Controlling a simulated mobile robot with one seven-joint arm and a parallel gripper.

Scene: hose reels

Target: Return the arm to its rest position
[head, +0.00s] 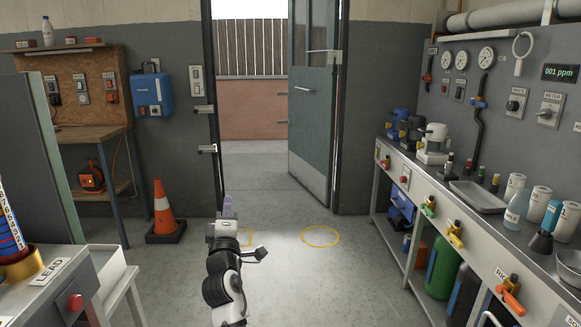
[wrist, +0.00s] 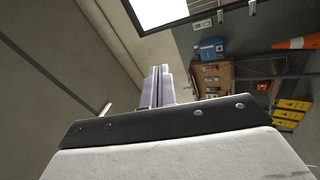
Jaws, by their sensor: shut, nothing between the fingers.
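My arm reaches forward at the lower middle of the head view. My gripper (head: 227,206) is at its far end, pointing ahead toward the open doorway. In the wrist view the two fingers of my gripper (wrist: 158,84) lie side by side, shut, with nothing held between them. The gripper is in free air above the floor and touches nothing that I can see. The wrist view is rolled, with the ceiling at the left and the wall equipment at the right.
An orange cone (head: 164,212) stands on the floor at the left. A workbench (head: 470,200) with pumps and bottles runs along the right. A table labelled LEAD (head: 60,290) stands near left. The green door (head: 312,100) is open. Floor around the yellow ring (head: 320,237) is clear.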

